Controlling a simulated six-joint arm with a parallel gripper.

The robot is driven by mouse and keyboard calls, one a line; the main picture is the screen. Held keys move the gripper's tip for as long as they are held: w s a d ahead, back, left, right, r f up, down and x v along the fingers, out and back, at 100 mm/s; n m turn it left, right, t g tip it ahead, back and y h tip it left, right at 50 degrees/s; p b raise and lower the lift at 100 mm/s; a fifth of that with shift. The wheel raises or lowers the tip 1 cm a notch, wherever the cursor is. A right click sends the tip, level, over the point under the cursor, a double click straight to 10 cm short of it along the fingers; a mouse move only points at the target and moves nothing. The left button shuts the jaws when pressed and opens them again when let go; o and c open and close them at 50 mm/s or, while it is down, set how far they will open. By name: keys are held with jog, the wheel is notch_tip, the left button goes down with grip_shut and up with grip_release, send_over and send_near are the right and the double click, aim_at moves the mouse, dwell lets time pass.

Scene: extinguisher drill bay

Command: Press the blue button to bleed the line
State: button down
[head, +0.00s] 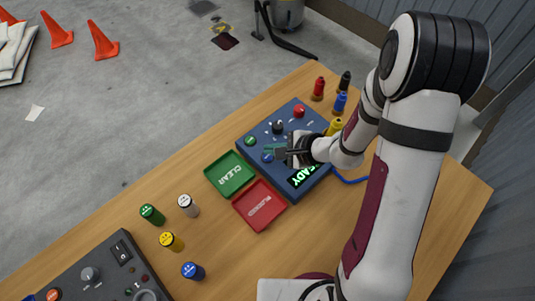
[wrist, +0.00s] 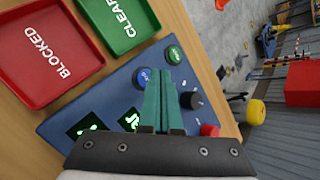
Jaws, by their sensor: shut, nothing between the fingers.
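The blue button (wrist: 143,76) sits on the blue control panel (wrist: 75,110), left of my gripper's fingertips in the wrist view. It also shows in the head view as a small blue cap (head: 267,157) just beside the fingertips. My gripper (wrist: 165,73) has teal fingers, held together and empty. In the head view my gripper (head: 267,148) is over the panel, close to the blue button. I cannot tell whether the fingers touch anything.
The panel also holds a green button (wrist: 174,54), a black knob (wrist: 194,99) and a red button (wrist: 210,130). A green CLEAR tray (head: 208,175) and a red BLOCKED tray (head: 238,207) lie beside it. Several coloured bottles stand on the table, including a yellow one (head: 334,127).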

aim_at(272, 158)
jog(key=shift+r, duration=0.1)
jog(key=shift+r, duration=2.4)
jog(key=s+a+r+n+g+y, duration=0.1)
jog(key=s+a+r+n+g, duration=0.2)
jog(key=s+r+n, duration=0.45)
jog(key=s+d+r+n+g+h, duration=0.2)
jog(key=s+d+h, duration=0.4)
jog(key=s+d, duration=0.4)
jog(key=s+r, duration=0.1)
jog(key=s, duration=0.5)
jog(key=shift+r+h, duration=0.15)
jog(key=shift+h, duration=0.25)
jog(key=shift+w+n, duration=0.1)
jog(key=shift+n, duration=0.15)
